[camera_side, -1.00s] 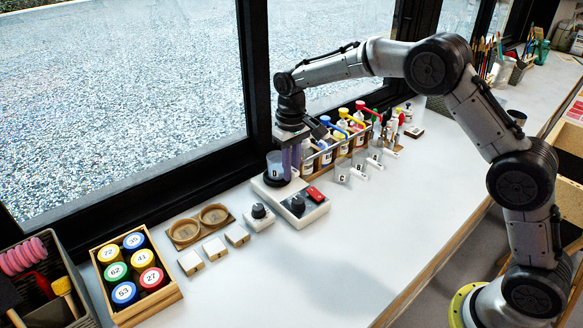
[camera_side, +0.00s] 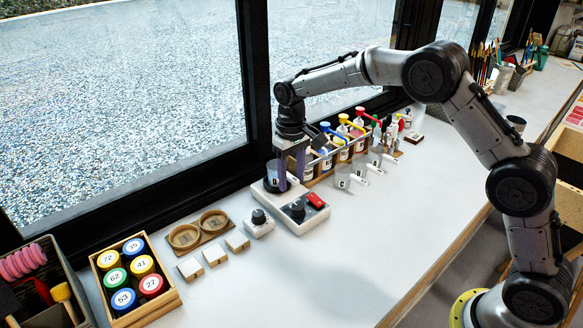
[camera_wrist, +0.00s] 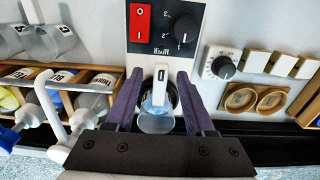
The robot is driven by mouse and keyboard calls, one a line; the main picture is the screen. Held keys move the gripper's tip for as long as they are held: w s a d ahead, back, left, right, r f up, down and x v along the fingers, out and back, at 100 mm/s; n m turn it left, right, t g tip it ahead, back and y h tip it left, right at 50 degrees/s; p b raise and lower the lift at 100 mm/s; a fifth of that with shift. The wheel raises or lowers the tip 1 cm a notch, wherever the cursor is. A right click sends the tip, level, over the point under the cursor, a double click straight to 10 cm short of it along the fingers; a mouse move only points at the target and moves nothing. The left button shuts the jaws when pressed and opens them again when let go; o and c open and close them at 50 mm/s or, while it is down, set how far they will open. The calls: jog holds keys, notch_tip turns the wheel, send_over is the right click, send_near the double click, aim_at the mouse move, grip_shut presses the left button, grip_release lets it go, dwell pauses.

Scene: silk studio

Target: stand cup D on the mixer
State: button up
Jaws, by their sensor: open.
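The clear cup (camera_side: 274,176) stands on the round plate at the rear left end of the white mixer (camera_side: 297,217). In the wrist view, my gripper (camera_wrist: 159,88) has a finger to the left and right of the cup (camera_wrist: 156,122), with visible gaps. The cup's white handle (camera_wrist: 161,86) points toward the mixer's knob panel. The cup looks upright. The fingers hide part of it in the side view.
A wooden rack of bottles (camera_side: 335,150) stands close right of my gripper. Several other clear cups (camera_side: 343,181) stand in front of it. A small dial box (camera_side: 259,223) sits left of the mixer. The front table is clear.

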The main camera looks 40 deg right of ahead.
notch_tip(320, 180, up, 14)
dwell(0.5)
jog(key=shift+f, duration=0.1)
jog(key=s+d+r+t, duration=0.2)
jog(key=s+r, duration=0.4)
jog(key=r, duration=0.4)
jog(key=s+d+r+t, duration=0.1)
jog(key=s+r, duration=0.1)
jog(key=s, duration=0.4)
jog(key=s+d+r+t, duration=0.1)
jog(key=s+d+r, duration=0.1)
jog(key=s, duration=0.5)
jog(key=s+d+f+t, duration=0.1)
jog(key=s+f, duration=1.3)
jog(key=s, duration=0.2)
jog(key=shift+f+t, duration=0.2)
jog(key=shift+t, duration=0.1)
